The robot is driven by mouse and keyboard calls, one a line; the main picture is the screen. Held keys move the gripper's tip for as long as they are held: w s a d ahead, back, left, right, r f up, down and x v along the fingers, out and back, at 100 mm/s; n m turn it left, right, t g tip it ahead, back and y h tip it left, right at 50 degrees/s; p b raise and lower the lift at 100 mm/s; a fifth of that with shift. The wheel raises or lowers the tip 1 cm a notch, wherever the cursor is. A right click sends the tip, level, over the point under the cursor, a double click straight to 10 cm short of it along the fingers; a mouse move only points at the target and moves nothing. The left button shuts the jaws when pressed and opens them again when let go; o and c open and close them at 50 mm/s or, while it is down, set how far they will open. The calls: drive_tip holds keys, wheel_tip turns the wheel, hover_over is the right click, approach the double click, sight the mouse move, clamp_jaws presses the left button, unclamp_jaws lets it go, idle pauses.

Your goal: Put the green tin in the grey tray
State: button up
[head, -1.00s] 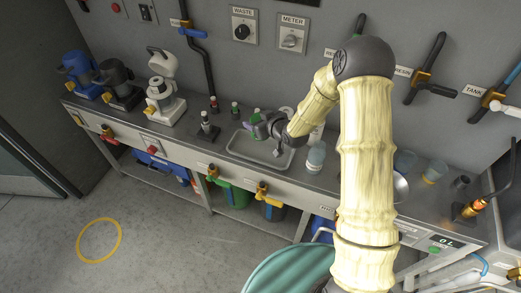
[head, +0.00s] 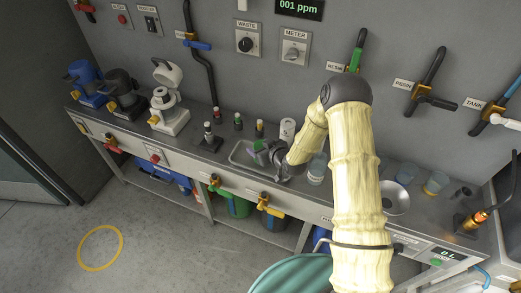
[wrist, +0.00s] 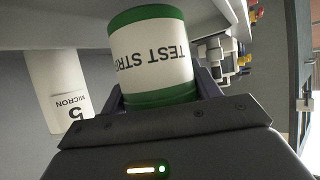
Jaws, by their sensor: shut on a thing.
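My gripper (wrist: 158,98) is shut on the green tin (wrist: 150,55), a white-labelled cylinder with green ends and the words "TEST STRI…", partly cut off, in the wrist view. The label lettering appears upside down there. In the head view my gripper (head: 268,152) holds the tin (head: 260,145) over the grey tray (head: 236,156), a shallow rectangular tray on the steel bench. My gripper and arm hide much of the tray's right side. I cannot tell whether the tin touches the tray floor.
A white "5 MICRON" cylinder (wrist: 62,90) stands near the tin; a white cylinder (head: 287,130) is behind the tray in the head view. Small bottles (head: 238,121) stand behind the tray. A clear beaker (head: 317,170) stands right of it. Valve handles (head: 263,200) jut from the bench front.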

drive_tip(key=shift+f, duration=0.95)
drive_tip(key=shift+f, duration=0.15)
drive_tip(key=o, duration=1)
drive_tip(key=shift+d+r, duration=0.1)
drive_tip(key=shift+r, duration=0.1)
drive_tip(key=b+v, duration=0.1)
drive_tip(key=v, duration=1)
drive_tip(key=shift+s+d+r, duration=0.15)
drive_tip(key=shift+s+d, duration=0.05)
drive_tip(key=shift+s, duration=0.15)
